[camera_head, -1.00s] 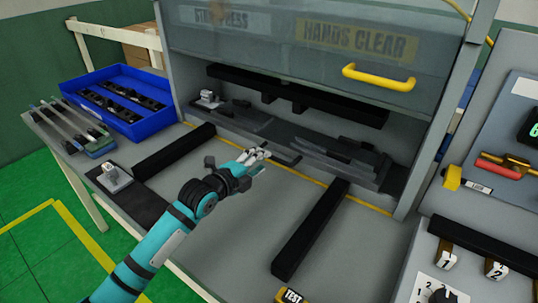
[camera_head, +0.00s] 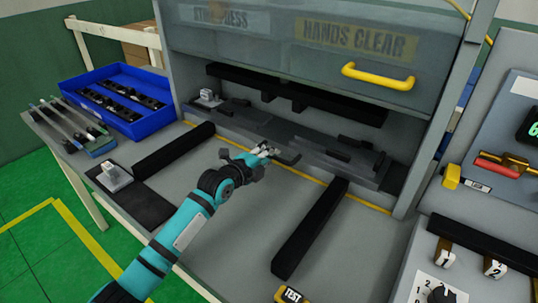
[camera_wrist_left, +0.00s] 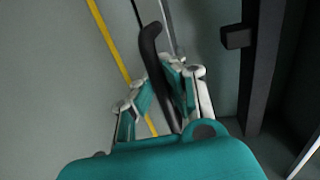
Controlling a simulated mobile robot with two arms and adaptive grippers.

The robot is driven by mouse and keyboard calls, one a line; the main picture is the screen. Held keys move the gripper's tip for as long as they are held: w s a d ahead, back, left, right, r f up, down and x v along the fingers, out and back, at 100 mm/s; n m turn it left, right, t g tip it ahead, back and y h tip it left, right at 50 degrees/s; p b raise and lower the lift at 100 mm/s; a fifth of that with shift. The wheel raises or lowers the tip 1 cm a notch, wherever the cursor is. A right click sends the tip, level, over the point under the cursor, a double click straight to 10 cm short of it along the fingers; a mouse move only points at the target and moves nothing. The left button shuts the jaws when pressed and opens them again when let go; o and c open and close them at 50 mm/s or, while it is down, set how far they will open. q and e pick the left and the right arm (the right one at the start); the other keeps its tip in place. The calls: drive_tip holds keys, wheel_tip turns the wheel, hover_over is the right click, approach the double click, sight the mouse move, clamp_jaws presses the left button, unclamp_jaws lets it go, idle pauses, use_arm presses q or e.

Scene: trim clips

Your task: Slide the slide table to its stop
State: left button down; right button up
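The slide table (camera_head: 318,158) is a dark grey plate with stepped blocks on it, low inside the press opening. Its black bar handle (camera_head: 288,158) sticks out at the front edge. My left gripper (camera_head: 264,151) is at this handle. Part of the handle is hidden by the fingers. My right gripper is out of view.
A raised guard with a yellow handle (camera_head: 378,77) hangs above the opening. Black rails (camera_head: 312,230) (camera_head: 173,151) lie on the grey bench either side of my arm. A blue bin (camera_head: 118,100) stands left. A control panel (camera_head: 510,150) is on the right.

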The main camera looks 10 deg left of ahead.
use_arm(q)
drive_tip(key=shift+f, duration=0.1)
idle(0.4)
drive_tip(key=shift+w+d+b, duration=0.15)
drive_tip(key=shift+w+b, duration=0.35)
drive_tip(key=shift+b, duration=0.05)
drive_tip(key=shift+w+d, duration=0.15)
drive_tip(key=shift+w, duration=0.2)
drive_tip(key=c, duration=1.8)
unclamp_jaws()
drive_tip(key=shift+w, duration=0.1)
drive_tip(key=o, duration=0.5)
drive_tip(key=shift+c, duration=0.2)
drive_tip(key=v, duration=1.2)
